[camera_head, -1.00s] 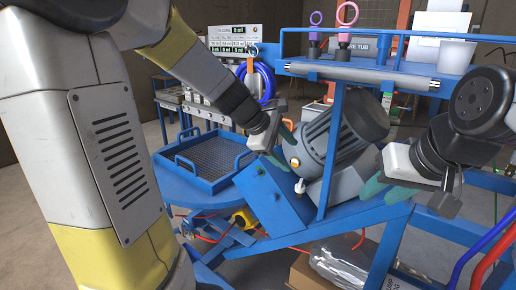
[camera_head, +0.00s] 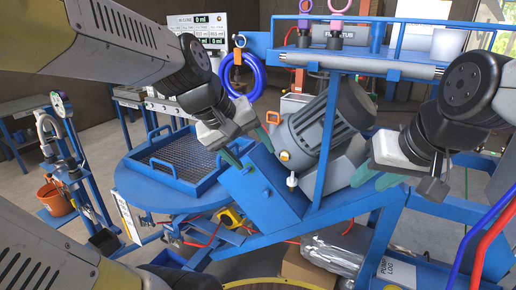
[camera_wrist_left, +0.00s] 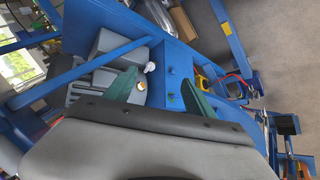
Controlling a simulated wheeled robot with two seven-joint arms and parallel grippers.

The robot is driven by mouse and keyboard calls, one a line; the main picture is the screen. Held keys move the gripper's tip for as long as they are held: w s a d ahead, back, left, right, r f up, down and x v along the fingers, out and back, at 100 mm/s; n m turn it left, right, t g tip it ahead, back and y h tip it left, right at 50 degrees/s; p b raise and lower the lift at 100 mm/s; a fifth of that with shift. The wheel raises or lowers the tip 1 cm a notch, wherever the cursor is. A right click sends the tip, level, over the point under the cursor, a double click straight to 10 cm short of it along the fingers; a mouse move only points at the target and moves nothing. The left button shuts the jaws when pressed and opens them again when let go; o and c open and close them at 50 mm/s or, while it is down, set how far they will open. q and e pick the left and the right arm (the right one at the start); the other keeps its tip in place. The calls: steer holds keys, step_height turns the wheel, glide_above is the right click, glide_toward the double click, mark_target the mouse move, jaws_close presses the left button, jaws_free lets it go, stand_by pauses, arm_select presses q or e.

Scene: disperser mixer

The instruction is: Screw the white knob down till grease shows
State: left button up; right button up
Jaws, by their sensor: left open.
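The small white knob (camera_head: 292,182) sticks up from the blue sloping housing (camera_head: 262,195), just below the grey motor (camera_head: 318,130). It also shows in the left wrist view (camera_wrist_left: 150,67), beyond and between my fingertips. My left gripper (camera_head: 249,147) is open, with its green fingers apart and empty, above and to the left of the knob and not touching it. The left wrist view shows both fingers (camera_wrist_left: 158,80) pointing toward the housing. My right gripper (camera_head: 371,178) is to the right of the motor; its fingers are partly hidden and their gap is unclear. No grease can be made out.
A blue tray with a mesh floor (camera_head: 190,160) stands on the round blue table to the left. A blue rail frame (camera_head: 328,150) rises between the motor and my right gripper. A yellow tape measure (camera_head: 231,216) lies below the housing.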

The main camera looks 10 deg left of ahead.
arm_select(q)
steer(key=shift+w, duration=0.25)
steer(key=c, duration=0.6)
steer(key=w+f, duration=0.1)
steer(key=w, duration=0.1)
steer(key=w+m, duration=0.1)
steer(key=w, duration=0.1)
steer(key=w+f+m, duration=0.1)
steer(key=w, duration=0.2)
steer(key=shift+f+g, duration=0.3)
steer(key=shift+f, duration=0.05)
jaws_close()
steer(key=m+h, duration=0.2)
steer(key=m, duration=0.2)
glide_toward(271, 177)
steer(key=w+d+f, duration=0.4)
steer(key=d, duration=0.4)
steer(key=shift+w+d+f, duration=0.15)
steer(key=shift+d+f, duration=0.05)
steer(key=shift+d, duration=0.45)
